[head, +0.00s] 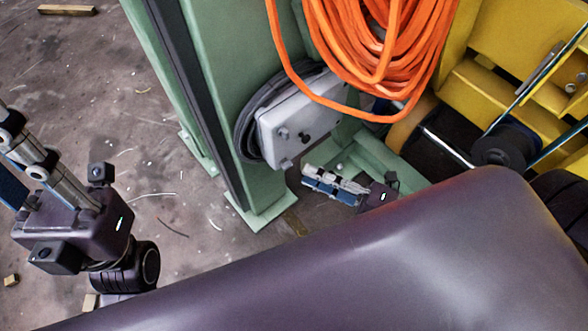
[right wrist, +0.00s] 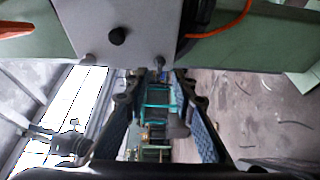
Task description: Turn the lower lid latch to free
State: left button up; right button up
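A light grey box with a lid (head: 300,120) is mounted on the green column. A dark knob (head: 283,133) is on its face, and a small grey latch (head: 287,163) sits at its lower corner. My right gripper (head: 308,176) is just below and right of that latch. In the right wrist view the box (right wrist: 140,20) fills the top, and a small latch peg (right wrist: 158,62) lines up with the gap between my open fingers (right wrist: 152,78). I cannot tell whether they touch it. My left gripper's body (head: 85,222) is at the left; its fingertips are out of frame.
An orange cable coil (head: 375,45) hangs just above the box. The green column (head: 215,70) stands behind it, with a green base beam (head: 385,150) near my right gripper. Yellow machinery (head: 500,45) is at the right. Open floor (head: 90,100) lies to the left.

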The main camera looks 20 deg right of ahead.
aim_at(286, 164)
jog(key=b+x, duration=0.1)
jog(key=x, duration=0.3)
jog(key=shift+w+a, duration=0.2)
jog(key=shift+a, duration=0.05)
jog(key=shift+c, duration=0.3)
grip_shut()
